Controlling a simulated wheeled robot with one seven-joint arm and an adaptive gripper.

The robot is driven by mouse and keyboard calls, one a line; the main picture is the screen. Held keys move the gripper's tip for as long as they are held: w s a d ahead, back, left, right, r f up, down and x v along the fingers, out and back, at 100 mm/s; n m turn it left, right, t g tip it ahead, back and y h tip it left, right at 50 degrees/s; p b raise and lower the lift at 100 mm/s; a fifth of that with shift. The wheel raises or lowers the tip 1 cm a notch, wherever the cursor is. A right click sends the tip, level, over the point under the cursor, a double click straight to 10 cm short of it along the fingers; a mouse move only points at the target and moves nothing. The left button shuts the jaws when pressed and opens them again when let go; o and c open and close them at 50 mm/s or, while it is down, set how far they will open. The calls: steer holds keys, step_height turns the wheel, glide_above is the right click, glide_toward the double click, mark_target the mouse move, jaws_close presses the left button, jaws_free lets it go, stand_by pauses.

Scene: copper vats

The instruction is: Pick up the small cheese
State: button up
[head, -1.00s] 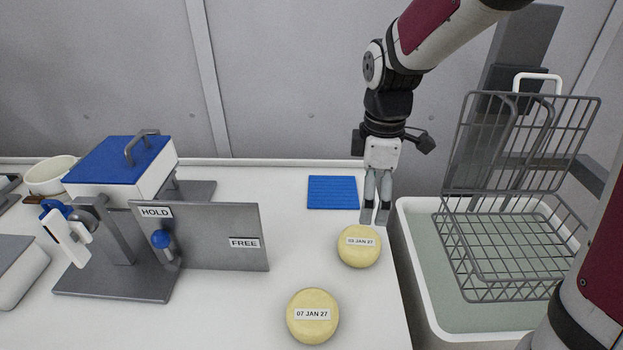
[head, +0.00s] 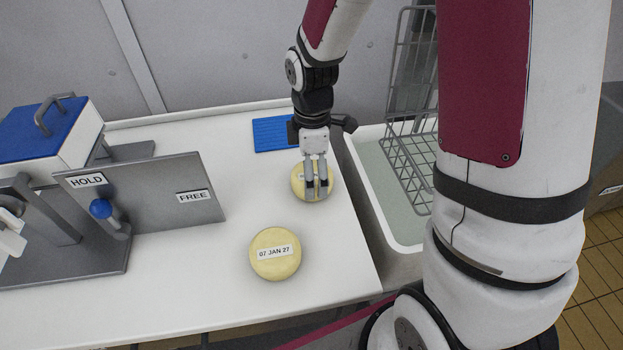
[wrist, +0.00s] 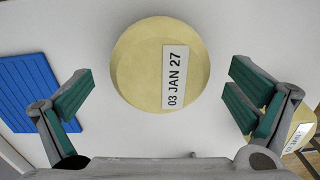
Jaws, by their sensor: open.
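Two round pale-yellow cheeses lie on the white table. The one labelled 03 JAN 27 (head: 299,184) is farther back, partly hidden behind my gripper (head: 317,194) in the head view. In the wrist view this cheese (wrist: 150,65) lies ahead of and between the fingers of my gripper (wrist: 160,105), which are wide apart and empty. I cannot tell whether a finger touches it. The other cheese, labelled 07 JAN 27 (head: 275,262), lies nearer the front and shows at the right edge of the wrist view.
A blue ribbed mat (head: 272,135) lies behind the cheeses. A grey panel marked HOLD and FREE (head: 150,205) with a blue knob stands at left, beside a blue-topped box (head: 38,130). A basin (head: 372,165) with a wire basket (head: 408,160) adjoins the table's right edge.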

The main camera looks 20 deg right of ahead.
steer(key=shift+f, duration=0.95)
steer(key=c, duration=1.6)
steer(key=shift+r, duration=0.1)
